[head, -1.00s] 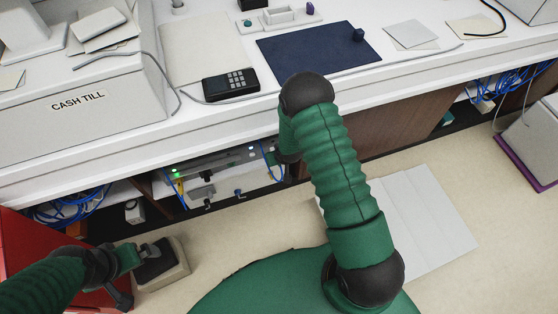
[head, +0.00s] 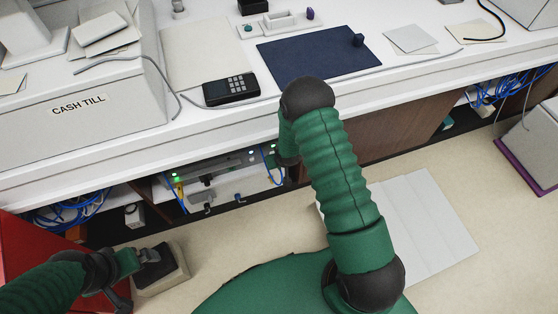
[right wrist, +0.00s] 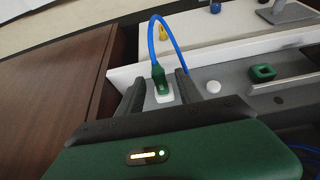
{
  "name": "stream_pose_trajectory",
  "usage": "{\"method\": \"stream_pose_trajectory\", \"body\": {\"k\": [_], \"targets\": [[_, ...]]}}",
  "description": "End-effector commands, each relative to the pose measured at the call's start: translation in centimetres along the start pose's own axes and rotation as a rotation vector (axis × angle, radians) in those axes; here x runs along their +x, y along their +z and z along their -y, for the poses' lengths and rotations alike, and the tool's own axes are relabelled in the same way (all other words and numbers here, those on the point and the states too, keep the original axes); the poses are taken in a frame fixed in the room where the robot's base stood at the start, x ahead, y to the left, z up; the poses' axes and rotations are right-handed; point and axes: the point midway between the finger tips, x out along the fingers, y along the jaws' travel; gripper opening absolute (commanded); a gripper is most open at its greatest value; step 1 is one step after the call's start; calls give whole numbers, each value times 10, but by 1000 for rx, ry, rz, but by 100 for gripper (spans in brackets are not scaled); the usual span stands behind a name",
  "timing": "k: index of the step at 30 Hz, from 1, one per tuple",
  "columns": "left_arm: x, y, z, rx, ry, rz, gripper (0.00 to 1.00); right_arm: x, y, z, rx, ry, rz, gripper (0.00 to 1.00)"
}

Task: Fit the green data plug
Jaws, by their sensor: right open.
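In the right wrist view the green data plug (right wrist: 158,75) stands on a small white block (right wrist: 163,97), with a blue cable looping up from its top. My right gripper (right wrist: 160,86) is open, with one finger on each side of the plug and visible gaps. A green-rimmed port (right wrist: 263,73) lies to the right on the grey unit (right wrist: 225,88). In the head view my right gripper is hidden behind my arm. My left gripper (head: 138,276) is low at the left, beside a black-topped beige box (head: 168,279); its jaw opening is unclear.
A white counter (head: 230,115) runs above the open shelf, with a card terminal (head: 231,89) and a blue mat (head: 318,54) on top. A brown panel (right wrist: 48,90) stands left of the plug. Blue cables (head: 68,208) hang under the counter.

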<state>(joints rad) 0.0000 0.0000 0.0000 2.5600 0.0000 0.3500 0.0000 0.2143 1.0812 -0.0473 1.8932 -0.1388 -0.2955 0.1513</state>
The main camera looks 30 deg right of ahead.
Motion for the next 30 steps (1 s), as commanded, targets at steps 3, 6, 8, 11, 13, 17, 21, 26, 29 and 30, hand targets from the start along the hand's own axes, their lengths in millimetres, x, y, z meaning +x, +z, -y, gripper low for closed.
{"method": "stream_pose_trajectory", "body": {"k": [3, 6, 8, 11, 13, 17, 21, 26, 29, 30], "targets": [[-10, -2, 0, 0, 0, 0, 100, -18, -2, 0, 0, 0, 0, 42], [-22, -5, 0, 0, 0, 0, 100, -45, -4, 0, 0, 0, -2, 42], [-29, -7, 0, 0, 0, 0, 100, -64, -4, 0, 0, 0, -2, 42], [-40, -10, 0, 0, 0, 0, 100, -94, -4, 0, 0, 0, -2, 42], [-47, -11, 0, 0, 0, 0, 100, -114, -4, 0, 0, 0, -2, 42], [-57, -14, 0, 0, 0, 0, 100, -144, -3, 0, 0, 0, -1, 42], [-62, -14, 0, 0, 0, 0, 100, -162, -2, 0, 0, 0, 0, 42], [-62, -14, 0, 0, 0, 0, 100, -166, 0, 0, 0, 0, 0, 42], [-61, -14, 0, 0, 0, 0, 100, -166, 0, 0, 0, 0, 0, 42], [-61, -14, 0, 0, 0, 0, 100, -165, 0, 0, 0, 0, 0, 42]]}}
